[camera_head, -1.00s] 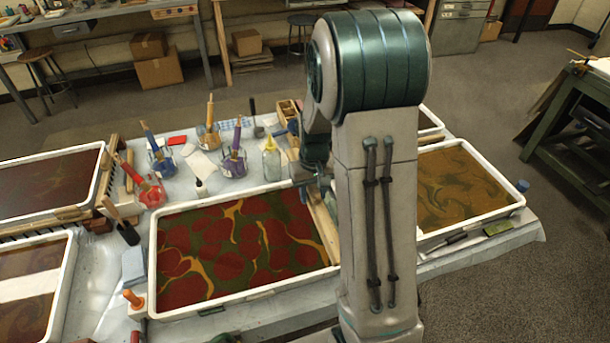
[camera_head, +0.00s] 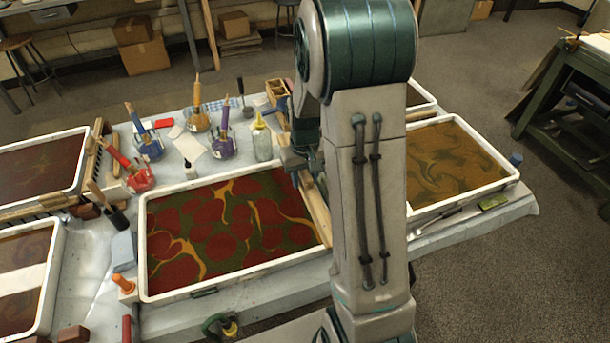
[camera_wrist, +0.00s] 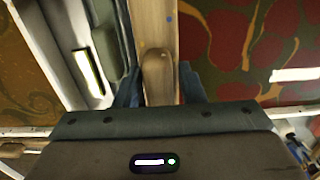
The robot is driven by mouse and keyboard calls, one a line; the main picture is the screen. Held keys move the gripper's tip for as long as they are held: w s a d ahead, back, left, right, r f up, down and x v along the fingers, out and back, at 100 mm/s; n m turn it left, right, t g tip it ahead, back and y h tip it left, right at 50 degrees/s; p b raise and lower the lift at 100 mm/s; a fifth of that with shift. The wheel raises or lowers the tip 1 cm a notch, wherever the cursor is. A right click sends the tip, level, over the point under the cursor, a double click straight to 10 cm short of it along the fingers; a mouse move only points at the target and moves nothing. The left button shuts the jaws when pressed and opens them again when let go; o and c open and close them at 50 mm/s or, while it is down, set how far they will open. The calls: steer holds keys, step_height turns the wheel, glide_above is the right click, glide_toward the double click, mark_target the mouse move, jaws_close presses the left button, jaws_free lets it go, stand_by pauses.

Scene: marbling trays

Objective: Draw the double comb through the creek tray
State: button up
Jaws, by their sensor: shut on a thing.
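The double comb shows as a pale wooden bar (camera_head: 315,212) along the right end of the tray with red, green and yellow marbling (camera_head: 143,250). In the wrist view the bar (camera_wrist: 153,22) runs beside the red pattern, and its rounded wooden handle (camera_wrist: 157,68) stands between my fingers. My gripper (camera_wrist: 160,88) is shut on that handle; in the head view the gripper (camera_head: 300,160) is partly hidden by my arm. The comb's teeth are hidden. No label shows which tray is the creek tray.
A tray with swirled ochre marbling (camera_head: 512,181) stands to the right, partly behind my arm. More trays (camera_head: 62,262) stand at left, with toothed wooden combs (camera_head: 38,205) by them. Jars with brushes (camera_head: 222,148) and a clear bottle (camera_head: 262,143) stand behind the red tray.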

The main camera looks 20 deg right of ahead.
steer(key=shift+f+b, duration=1.85)
steer(key=shift+f, duration=0.7)
steer(key=shift+a+r, duration=0.1)
steer(key=shift+a, duration=0.75)
steer(key=shift+w+a+p, duration=0.25)
steer(key=shift+a+p, duration=0.1)
steer(key=shift+a, duration=6.05)
steer(key=shift+w+a+p, duration=0.2)
steer(key=shift+a+p, duration=0.15)
steer(key=shift+a, duration=6.05)
steer(key=shift+w+a+p, duration=0.25)
steer(key=shift+a+p, duration=0.1)
steer(key=shift+a, duration=6.7)
steer(key=shift+r+p, duration=1.55)
steer(key=shift+r, duration=0.95)
